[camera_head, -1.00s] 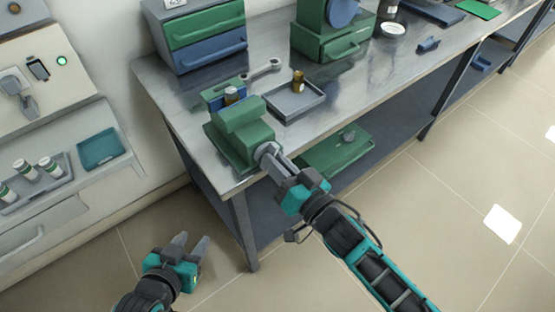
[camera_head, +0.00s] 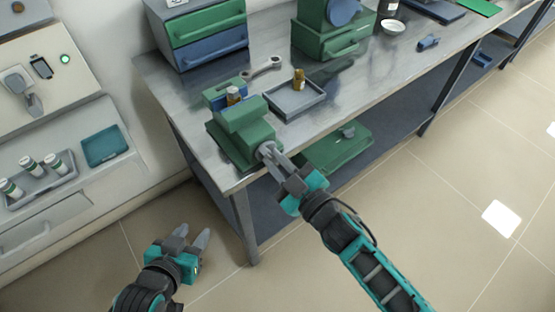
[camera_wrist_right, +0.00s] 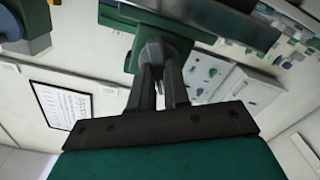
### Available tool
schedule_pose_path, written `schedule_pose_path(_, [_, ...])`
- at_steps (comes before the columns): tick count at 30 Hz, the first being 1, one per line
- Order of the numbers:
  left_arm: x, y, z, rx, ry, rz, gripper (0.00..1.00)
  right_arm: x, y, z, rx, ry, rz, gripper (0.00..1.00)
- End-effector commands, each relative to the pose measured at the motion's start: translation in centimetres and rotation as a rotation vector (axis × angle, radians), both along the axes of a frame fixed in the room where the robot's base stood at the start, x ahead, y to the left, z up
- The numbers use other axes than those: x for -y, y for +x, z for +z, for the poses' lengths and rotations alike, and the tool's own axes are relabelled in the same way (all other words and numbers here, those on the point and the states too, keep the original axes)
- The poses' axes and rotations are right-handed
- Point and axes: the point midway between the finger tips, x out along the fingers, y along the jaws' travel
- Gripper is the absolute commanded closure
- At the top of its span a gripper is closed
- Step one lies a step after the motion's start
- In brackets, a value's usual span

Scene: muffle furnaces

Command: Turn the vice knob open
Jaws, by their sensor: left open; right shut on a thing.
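The green vice (camera_head: 240,133) stands at the near left corner of the metal workbench. Its grey knob (camera_head: 266,150) is on the side facing me. My right gripper (camera_head: 277,160) is shut on the knob, its fingers pointing at the vice. In the right wrist view the right gripper's fingers (camera_wrist_right: 160,80) meet at the grey knob below the green vice body (camera_wrist_right: 150,45). The fingers hide most of the knob. My left gripper (camera_head: 190,240) is open and empty, above the floor left of the bench.
A lower shelf with a green box (camera_head: 335,150) lies under the bench. The floor ahead is clear.

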Motion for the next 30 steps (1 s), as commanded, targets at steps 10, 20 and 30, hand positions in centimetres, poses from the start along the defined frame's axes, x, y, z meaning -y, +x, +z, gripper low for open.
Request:
schedule_pose_path(10, [0.0, 0.2, -0.1, 0.005, 0.000, -0.001, 0.57, 0.0, 0.0, -0.1, 0.194, -0.266, -0.001, 1.00])
schedule_pose_path(20, [0.0, 0.3, -0.6, 0.005, 0.000, -0.001, 0.57, -0.1, -0.1, -0.2, 0.379, -0.520, 0.001, 1.00])
schedule_pose_path(30, [0.0, 0.2, -1.5, 0.005, 0.000, 0.000, 0.57, -0.1, -0.1, -0.3, 0.568, -0.781, 0.000, 1.00])
